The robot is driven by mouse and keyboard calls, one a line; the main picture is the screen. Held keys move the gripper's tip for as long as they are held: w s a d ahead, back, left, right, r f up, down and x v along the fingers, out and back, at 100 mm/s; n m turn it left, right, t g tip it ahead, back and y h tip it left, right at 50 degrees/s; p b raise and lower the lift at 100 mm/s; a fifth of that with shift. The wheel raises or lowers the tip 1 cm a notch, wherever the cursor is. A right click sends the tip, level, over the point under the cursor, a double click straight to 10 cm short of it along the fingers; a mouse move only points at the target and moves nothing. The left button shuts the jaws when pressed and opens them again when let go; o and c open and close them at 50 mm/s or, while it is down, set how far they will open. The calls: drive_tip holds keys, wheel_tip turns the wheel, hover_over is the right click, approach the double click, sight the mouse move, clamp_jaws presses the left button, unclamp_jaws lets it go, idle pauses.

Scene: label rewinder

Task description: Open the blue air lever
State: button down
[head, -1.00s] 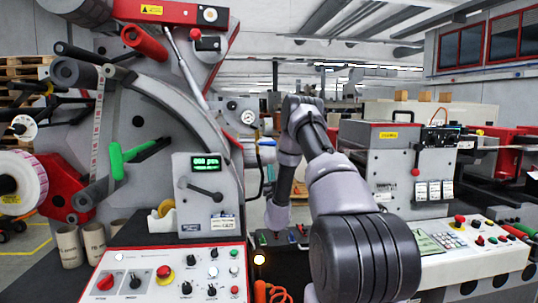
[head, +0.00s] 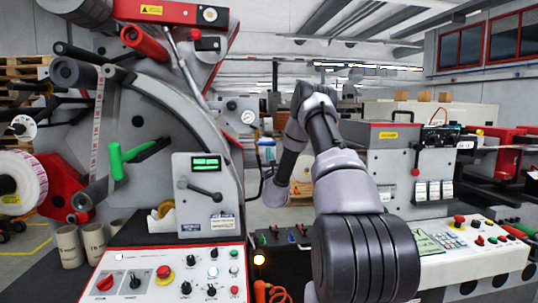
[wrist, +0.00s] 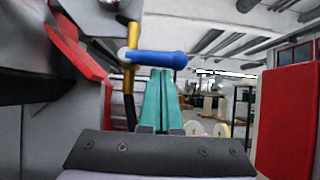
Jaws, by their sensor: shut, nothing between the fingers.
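The blue air lever (wrist: 158,59) is in the wrist view, upper middle. It sticks out to the right, roughly level, from a pivot on an upright brass pipe (wrist: 128,92). My gripper (wrist: 161,72) has its teal fingers pressed together with nothing between them. The fingertips appear just under the lever in the picture, right of the pipe; I cannot tell whether they touch it. In the head view a small blue patch shows beside the rewinder, but I cannot make out the lever or the fingers clearly there.
The grey rewinder frame (head: 180,110) stands on the left, with a white control panel (head: 170,275) in front. A red bar (wrist: 75,50) is close on the left in the wrist view, and a red panel (wrist: 288,120) on the right. Open hall lies beyond.

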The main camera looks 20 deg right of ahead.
sight(272, 143)
drive_tip(key=shift+d+r+n+y, duration=0.15)
drive_tip(key=shift+n+y, duration=0.25)
drive_tip(key=shift+n, duration=0.25)
drive_tip(key=shift+r+n+y, duration=0.15)
drive_tip(key=shift+n+y, duration=0.25)
drive_tip(key=shift+n, duration=0.25)
drive_tip(key=r+n+y, duration=0.1)
drive_tip(key=n+y, duration=0.2)
drive_tip(key=n, duration=0.1)
drive_tip(key=r+n+y, duration=0.1)
drive_tip(key=n+y, duration=0.2)
drive_tip(key=n, duration=0.1)
drive_tip(key=r+n+g+y, duration=0.1)
drive_tip(key=n+y, duration=0.1)
drive_tip(key=n, duration=0.2)
drive_tip(key=shift+s+d+r+y, duration=0.2)
drive_tip(key=shift+d+r+y, duration=0.15)
drive_tip(key=shift+d+y, duration=0.05)
drive_tip(key=r+n+g, duration=0.1)
drive_tip(key=n, duration=0.2)
drive_tip(key=a+r+n+g+y, duration=0.1)
drive_tip(key=n+g, duration=0.1)
drive_tip(key=n, duration=0.1)
drive_tip(key=a+r+n+g+y, duration=0.1)
drive_tip(key=n+g, duration=0.1)
drive_tip(key=n, duration=0.1)
drive_tip(key=shift+w+r, duration=0.3)
drive_tip(key=shift+r, duration=0.1)
drive_tip(key=shift+a+r, duration=0.1)
drive_tip(key=shift+a, duration=0.05)
